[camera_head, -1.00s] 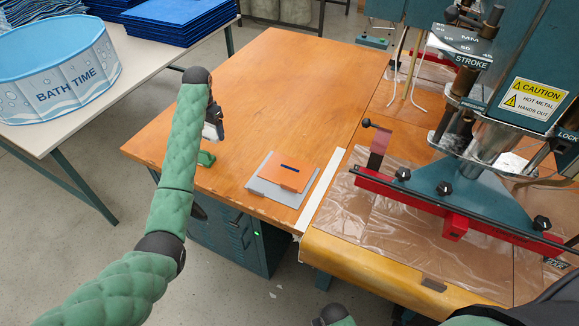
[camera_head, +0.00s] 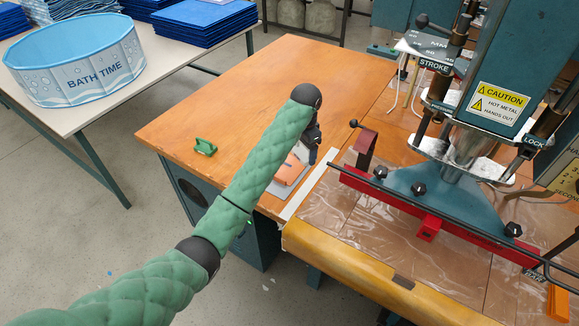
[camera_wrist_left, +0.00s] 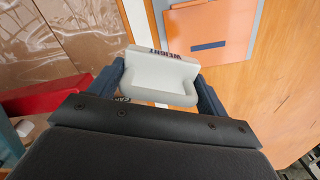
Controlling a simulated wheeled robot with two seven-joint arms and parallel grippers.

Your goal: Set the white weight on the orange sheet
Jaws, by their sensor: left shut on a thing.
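The white weight (camera_wrist_left: 160,72), with a handle and the word WEIGHT on it, is in my left gripper (camera_wrist_left: 158,88). The gripper is shut on it. In the head view my left gripper (camera_head: 312,155) is over the table by the right edge of the orange sheet; the weight is mostly hidden there. The orange sheet (camera_head: 291,169) lies on a grey plate (camera_head: 284,190), partly hidden by my left arm. In the wrist view the orange sheet (camera_wrist_left: 210,22), with a dark slot, is beyond the weight and to its right, apart from it. My right gripper is out of view.
A green holder (camera_head: 205,147) stands on the wooden table (camera_head: 250,85). The welding press (camera_head: 450,180), with a red bar (camera_head: 430,220) and a dark red upright plate (camera_head: 366,148), stands to the right. A white strip (camera_head: 308,184) runs along the table edge. A blue tub (camera_head: 80,60) is at far left.

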